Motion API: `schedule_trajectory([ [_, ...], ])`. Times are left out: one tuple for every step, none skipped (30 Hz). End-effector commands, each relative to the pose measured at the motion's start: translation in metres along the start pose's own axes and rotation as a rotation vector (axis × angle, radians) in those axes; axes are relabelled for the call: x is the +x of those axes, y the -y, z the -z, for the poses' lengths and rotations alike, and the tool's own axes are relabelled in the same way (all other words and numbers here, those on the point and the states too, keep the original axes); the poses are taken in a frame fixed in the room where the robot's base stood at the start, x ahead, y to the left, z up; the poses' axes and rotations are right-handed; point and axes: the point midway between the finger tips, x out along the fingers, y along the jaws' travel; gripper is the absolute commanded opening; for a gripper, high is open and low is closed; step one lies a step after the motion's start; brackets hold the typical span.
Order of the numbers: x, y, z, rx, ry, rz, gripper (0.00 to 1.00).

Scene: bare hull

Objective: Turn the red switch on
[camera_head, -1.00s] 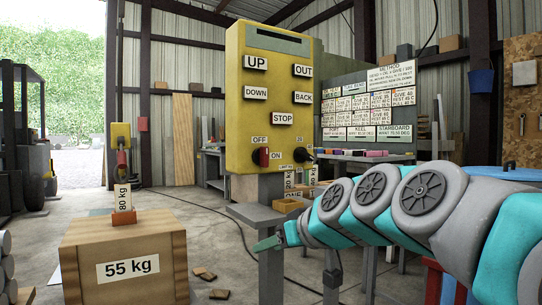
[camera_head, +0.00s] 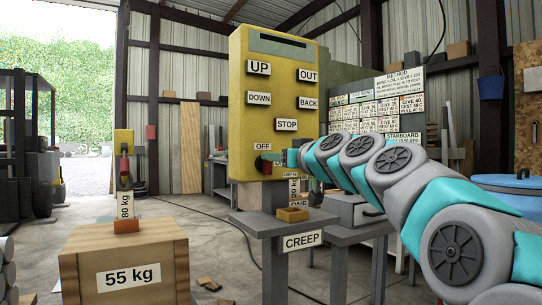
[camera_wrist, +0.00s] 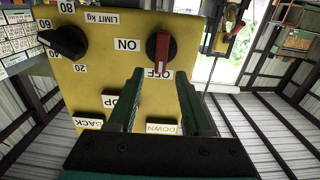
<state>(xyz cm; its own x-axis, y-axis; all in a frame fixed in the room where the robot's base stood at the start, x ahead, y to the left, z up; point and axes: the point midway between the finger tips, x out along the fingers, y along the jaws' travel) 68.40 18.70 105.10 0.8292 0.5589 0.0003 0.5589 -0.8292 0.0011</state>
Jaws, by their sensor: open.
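The red switch (camera_wrist: 163,48) sits on a yellow control panel (camera_wrist: 110,45), its red bar in line with the OFF label; the ON label (camera_wrist: 128,45) is to its left in the wrist view. In the head view the red switch (camera_head: 264,165) is low on the yellow panel (camera_head: 238,110), partly covered by my gripper. My gripper (camera_head: 284,159) is close in front of the panel, just right of the switch. In the wrist view my gripper (camera_wrist: 158,76) is open and empty, its fingertips pointing toward the switch; whether they touch it is unclear.
A black limit dial (camera_wrist: 64,41) is beside the switch. STOP (camera_head: 287,125), DOWN (camera_head: 259,99) and other labelled buttons are above. A grey stand marked CREEP (camera_head: 302,241) is below. A 55 kg wooden box (camera_head: 125,260) stands at front left.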

Motion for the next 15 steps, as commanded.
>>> schedule_trajectory([
  [0.008,0.0,0.0,0.0,0.002,0.0,0.5],
  [0.012,0.0,0.0,0.001,0.001,0.0,0.5],
  [0.017,0.0,0.0,0.001,0.001,0.0,0.5],
  [0.02,0.0,0.0,0.001,0.001,0.0,0.5],
  [0.023,0.0,0.0,0.001,0.002,0.0,0.5],
  [0.027,0.0,0.0,0.001,0.002,0.0,0.5],
  [0.029,0.0,-0.001,0.001,0.002,0.0,0.5],
  [0.031,0.0,-0.001,0.001,0.003,0.0,0.5],
  [0.033,0.0,-0.001,0.001,0.002,0.0,0.5],
  [0.034,0.0,-0.001,0.001,0.002,0.001,0.5],
  [0.035,0.0,-0.001,0.001,0.002,0.001,0.5],
  [0.035,0.0,-0.001,0.001,0.001,0.001,0.5],
  [0.035,0.0,-0.001,0.001,0.001,0.001,0.5],
  [0.035,0.0,-0.001,0.001,0.001,0.001,0.5],
  [0.035,0.0,-0.001,0.001,0.001,0.001,0.5],
])
